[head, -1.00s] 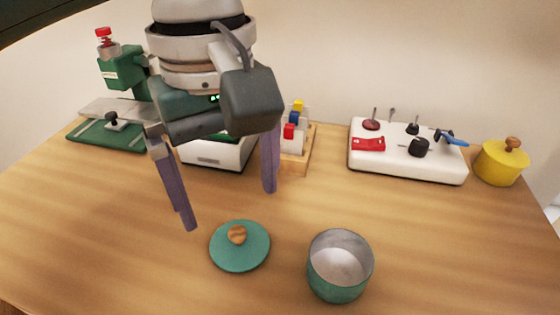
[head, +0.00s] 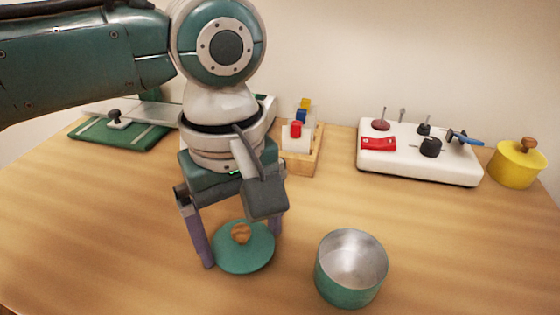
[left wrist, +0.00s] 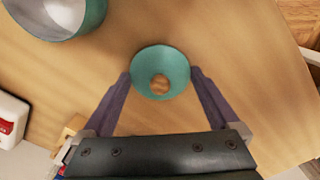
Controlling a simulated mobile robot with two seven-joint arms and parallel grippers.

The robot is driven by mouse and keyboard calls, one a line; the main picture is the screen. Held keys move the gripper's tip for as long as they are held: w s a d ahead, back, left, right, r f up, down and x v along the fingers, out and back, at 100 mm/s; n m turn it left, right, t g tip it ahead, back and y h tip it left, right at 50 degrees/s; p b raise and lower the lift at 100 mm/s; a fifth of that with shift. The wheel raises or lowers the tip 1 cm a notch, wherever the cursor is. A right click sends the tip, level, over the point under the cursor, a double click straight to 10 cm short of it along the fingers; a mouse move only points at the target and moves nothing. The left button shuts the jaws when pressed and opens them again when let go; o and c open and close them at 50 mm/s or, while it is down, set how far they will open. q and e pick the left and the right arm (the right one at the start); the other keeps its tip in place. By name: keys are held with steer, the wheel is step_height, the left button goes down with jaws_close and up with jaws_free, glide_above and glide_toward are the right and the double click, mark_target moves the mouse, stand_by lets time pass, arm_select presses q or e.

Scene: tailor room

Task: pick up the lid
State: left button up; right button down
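The lid (head: 244,258) is a round teal disc with a brown wooden knob (head: 240,233), lying flat on the table. It also shows in the left wrist view (left wrist: 148,52), ahead of and between the fingertips. My left gripper (head: 240,250) is open, pointing down, with its purple fingers on either side of the lid in the head view. In the left wrist view the left gripper (left wrist: 160,75) holds nothing. I cannot tell whether a finger touches the lid's rim. The teal pot (head: 350,270) stands open and empty to the right of the lid. My right gripper is not in view.
A white board with tools (head: 418,160) and a yellow pot with a lid (head: 517,165) stand at the back right. A wooden block holder (head: 304,155) and a green-based machine (head: 118,138) stand behind my left arm. The table's front left is clear.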

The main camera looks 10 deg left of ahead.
mark_target(240, 229)
arm_select(q)
steer(key=c, duration=0.7)
steer(key=shift+c, duration=0.2)
step_height(240, 229, up, 20)
steer(key=p, duration=0.6)
